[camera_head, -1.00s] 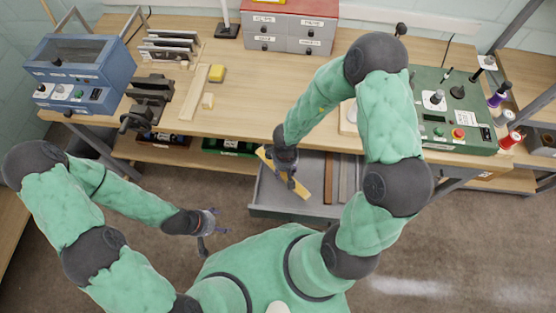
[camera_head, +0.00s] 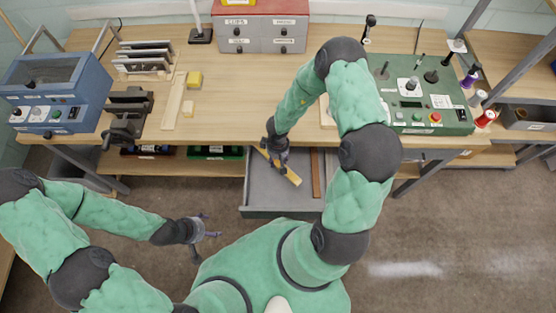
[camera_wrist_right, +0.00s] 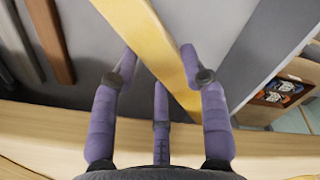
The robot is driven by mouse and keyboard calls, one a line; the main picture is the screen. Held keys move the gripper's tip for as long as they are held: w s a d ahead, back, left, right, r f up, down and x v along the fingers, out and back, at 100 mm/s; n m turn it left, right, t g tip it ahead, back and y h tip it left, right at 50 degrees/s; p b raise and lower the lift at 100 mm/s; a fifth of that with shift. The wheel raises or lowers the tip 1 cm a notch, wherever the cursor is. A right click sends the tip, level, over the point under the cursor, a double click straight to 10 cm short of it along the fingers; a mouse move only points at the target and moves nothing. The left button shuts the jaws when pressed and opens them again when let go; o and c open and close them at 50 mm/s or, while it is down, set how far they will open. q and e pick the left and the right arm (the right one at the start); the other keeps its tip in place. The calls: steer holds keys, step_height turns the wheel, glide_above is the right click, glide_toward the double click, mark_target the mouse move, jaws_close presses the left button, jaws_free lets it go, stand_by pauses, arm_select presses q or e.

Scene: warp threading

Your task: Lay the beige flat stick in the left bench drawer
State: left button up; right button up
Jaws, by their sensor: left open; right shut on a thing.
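The beige flat stick (camera_head: 292,178) is inside or just above the open drawer (camera_head: 283,212) under the bench front, lying at a slant. My right gripper (camera_head: 276,160) is shut on it and hides part of it. In the right wrist view the stick (camera_wrist_right: 160,45) passes between the fingers of the right gripper (camera_wrist_right: 158,68) over the grey drawer floor (camera_wrist_right: 100,30). I cannot tell whether it touches the floor. My left gripper (camera_head: 207,228) is open and empty, left of the drawer and clear of it.
A brown stick (camera_head: 316,172) lies in the drawer to the right; a dark grey one (camera_wrist_right: 22,40) shows in the wrist view. The drawer side wall (camera_wrist_right: 265,45) stands close to the stick. The bench top (camera_head: 235,90) overhangs behind. Bins (camera_head: 213,152) sit on the lower shelf.

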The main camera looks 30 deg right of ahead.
mark_target(278, 166)
steer(key=shift+f+b, duration=3.25)
steer(key=shift+b, duration=1.55)
steer(key=shift+f, duration=0.55)
steer(key=o, duration=1.3)
steer(key=shift+o, duration=0.2)
steer(key=shift+r, duration=0.1)
steer(key=shift+w+r, duration=0.2)
steer(key=shift+r, duration=3.85)
